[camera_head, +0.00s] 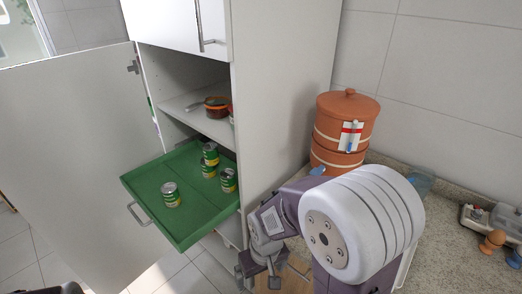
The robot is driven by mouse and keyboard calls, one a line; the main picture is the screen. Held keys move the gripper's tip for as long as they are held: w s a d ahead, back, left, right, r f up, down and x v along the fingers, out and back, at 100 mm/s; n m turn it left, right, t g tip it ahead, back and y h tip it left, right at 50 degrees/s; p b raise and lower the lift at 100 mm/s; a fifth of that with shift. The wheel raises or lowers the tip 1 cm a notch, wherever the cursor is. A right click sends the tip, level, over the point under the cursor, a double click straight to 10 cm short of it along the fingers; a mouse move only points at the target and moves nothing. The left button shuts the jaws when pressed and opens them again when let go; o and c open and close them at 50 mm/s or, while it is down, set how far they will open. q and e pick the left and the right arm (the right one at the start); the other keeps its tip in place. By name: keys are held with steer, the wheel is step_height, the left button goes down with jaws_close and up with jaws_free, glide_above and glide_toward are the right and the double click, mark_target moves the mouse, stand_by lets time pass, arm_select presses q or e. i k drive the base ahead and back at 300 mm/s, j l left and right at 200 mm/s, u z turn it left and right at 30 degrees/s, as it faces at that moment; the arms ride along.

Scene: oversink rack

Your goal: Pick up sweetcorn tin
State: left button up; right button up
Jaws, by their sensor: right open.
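Several small green tins with yellow bands and silver lids stand on a green pull-out drawer tray (148,187) in the tall cupboard. One tin (171,196) stands alone near the front left. The others cluster toward the back right, including a rear tin (210,155) and a right-hand tin (228,181). The labels are too small to read, so I cannot tell which are sweetcorn. My right gripper (258,276) is open and low, to the right of the tray and apart from the tins. My left gripper is not in view.
The open cupboard door (65,165) stands left of the tray. A shelf above holds a reddish pot (217,109). The white cupboard side panel (275,110) rises right of the tray. A terracotta water filter (345,125) stands on the speckled counter (450,245) at right.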

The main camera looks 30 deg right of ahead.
mark_target(210, 149)
steer(key=z, duration=0.5)
steer(key=i+j, duration=0.2)
steer(key=j, duration=0.2)
steer(key=i+j, duration=0.2)
steer(key=j, duration=0.15)
steer(key=i+j, duration=0.2)
steer(key=j, duration=0.2)
steer(key=z, duration=0.05)
